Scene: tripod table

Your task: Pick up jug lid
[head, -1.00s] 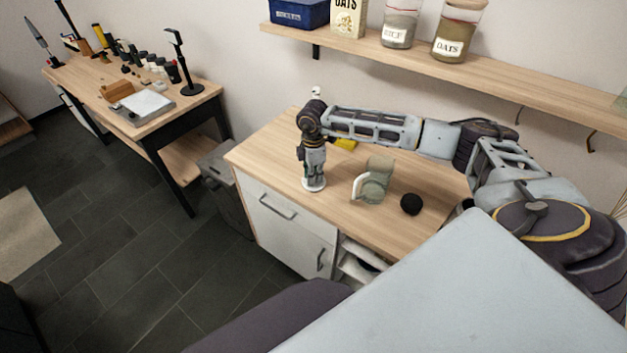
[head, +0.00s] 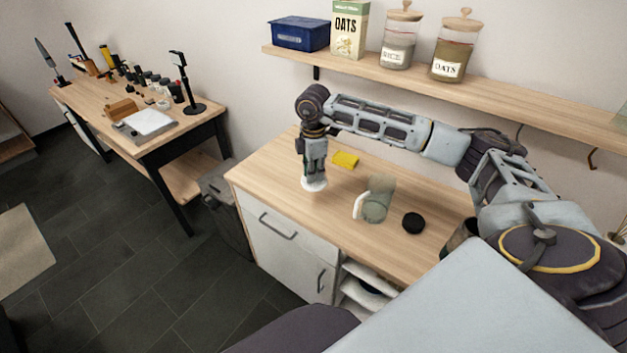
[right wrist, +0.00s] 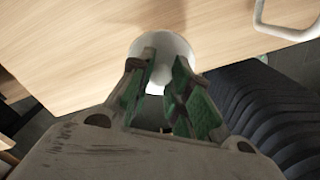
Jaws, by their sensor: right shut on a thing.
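The jug lid (head: 314,184) is a white round piece over the left part of the wooden counter. My right gripper (right wrist: 164,82) points down and is shut on it; the lid also shows beyond the fingertips in the right wrist view (right wrist: 178,48). The lid seems to be a little above the counter, but the gap is hard to judge. The grey-green jug (head: 379,199), with a pale handle on its left, stands upright to the right of the lid. My left gripper is not in view.
A black round object (head: 413,223) lies right of the jug. A yellow sponge-like block (head: 345,159) lies behind the lid. A shelf (head: 500,95) above holds jars and boxes. The counter's front edge and drawers are close to the lid.

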